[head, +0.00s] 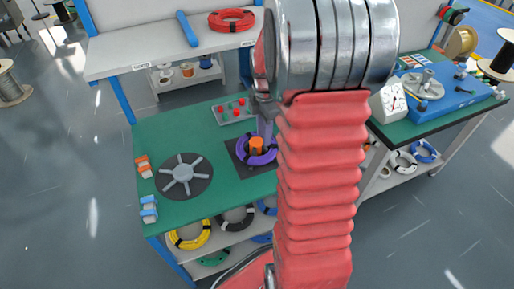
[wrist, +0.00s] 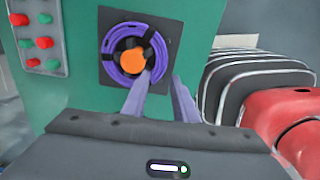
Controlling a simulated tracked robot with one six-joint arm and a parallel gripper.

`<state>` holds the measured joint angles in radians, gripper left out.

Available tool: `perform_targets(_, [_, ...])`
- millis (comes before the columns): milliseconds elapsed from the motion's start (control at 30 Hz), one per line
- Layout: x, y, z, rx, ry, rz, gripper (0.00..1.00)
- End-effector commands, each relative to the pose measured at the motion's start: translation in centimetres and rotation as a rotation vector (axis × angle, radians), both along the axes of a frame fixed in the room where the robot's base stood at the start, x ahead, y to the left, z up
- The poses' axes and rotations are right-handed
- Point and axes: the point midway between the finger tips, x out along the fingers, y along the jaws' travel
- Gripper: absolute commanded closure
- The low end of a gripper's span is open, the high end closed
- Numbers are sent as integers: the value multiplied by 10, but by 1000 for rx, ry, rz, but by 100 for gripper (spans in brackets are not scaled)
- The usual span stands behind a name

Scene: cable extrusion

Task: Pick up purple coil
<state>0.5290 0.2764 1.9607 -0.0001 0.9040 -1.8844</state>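The purple coil (head: 258,161) lies flat around an orange hub (head: 256,146) on a dark square plate on the green bench top. It also shows in the wrist view (wrist: 111,52), with black bands around the ring. My gripper (wrist: 163,76) is open, with its two grey fingers apart. In the wrist view one fingertip overlaps the coil's lower right part near the hub, and the other is just outside the ring on the right. I cannot tell whether either finger touches the coil. My arm hides some of the bench to the right in the head view.
A dark disc with a grey spoked hub (head: 183,177) is left of the coil. A button panel (head: 233,110) sits behind it. Several coils lie on the shelf below, including a yellow one (head: 190,237). A red coil (head: 232,20) rests on the upper shelf.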

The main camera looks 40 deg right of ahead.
Motion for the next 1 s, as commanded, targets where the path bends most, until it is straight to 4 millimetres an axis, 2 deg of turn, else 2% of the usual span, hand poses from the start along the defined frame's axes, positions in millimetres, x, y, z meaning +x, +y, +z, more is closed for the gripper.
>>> perform_targets(100, [-1, 0, -20, 2, 4, -1, 74])
perform_targets(333, [-1, 0, -52, 2, 4, -1, 74])
perform_targets(467, [-1, 0, -58, 0, 1, -2, 74])
perform_targets(800, [-1, -1, -60, 0, 1, -2, 74])
perform_targets(1000, [-3, -1, -79, 2, 4, -3, 74])
